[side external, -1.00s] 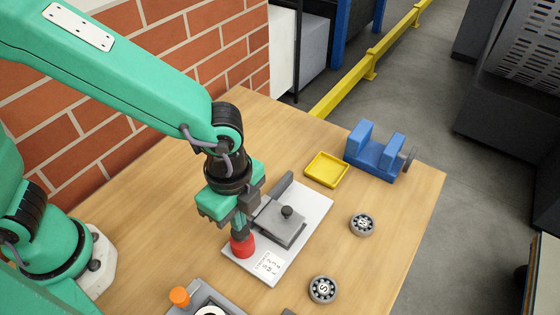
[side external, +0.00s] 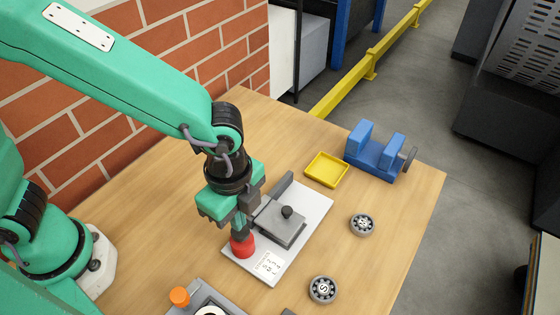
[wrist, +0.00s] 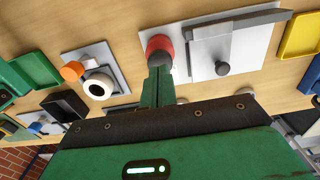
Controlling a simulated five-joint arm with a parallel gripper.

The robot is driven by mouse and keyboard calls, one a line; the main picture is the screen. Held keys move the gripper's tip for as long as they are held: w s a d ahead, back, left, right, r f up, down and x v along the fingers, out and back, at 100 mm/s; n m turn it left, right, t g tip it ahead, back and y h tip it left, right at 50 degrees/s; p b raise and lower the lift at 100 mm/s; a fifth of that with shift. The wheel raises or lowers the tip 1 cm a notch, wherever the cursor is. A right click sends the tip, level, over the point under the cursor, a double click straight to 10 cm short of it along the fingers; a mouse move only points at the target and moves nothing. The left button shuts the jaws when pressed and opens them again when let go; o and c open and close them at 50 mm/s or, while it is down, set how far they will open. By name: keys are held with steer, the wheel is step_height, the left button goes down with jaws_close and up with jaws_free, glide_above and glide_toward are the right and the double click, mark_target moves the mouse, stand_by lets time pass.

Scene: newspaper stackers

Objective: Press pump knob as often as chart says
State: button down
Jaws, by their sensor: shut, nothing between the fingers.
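The red pump knob (side external: 242,247) stands on the near left corner of a pale plate (side external: 315,208). My gripper (side external: 239,234) is shut and empty, pointing down right over the knob. Its tips look to be at the knob's top; I cannot tell whether they press it. In the wrist view, my gripper (wrist: 158,72) lies across the lower edge of the red knob (wrist: 158,46). A small white chart (side external: 268,265) with printed rows lies on the plate beside the knob; its print is too small to read surely.
A grey block with a dark knob (side external: 287,212) sits on the plate. Round grey discs, one marked S (side external: 322,289) and another (side external: 362,224), lie to the right. A yellow tray (side external: 326,170) and a blue vise (side external: 377,155) stand behind. An orange knob (side external: 179,296) is at the front.

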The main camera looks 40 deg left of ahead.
steer(key=shift+f, duration=0.1)
steer(key=shift+f, duration=1.35)
steer(key=shift+r, duration=3.3)
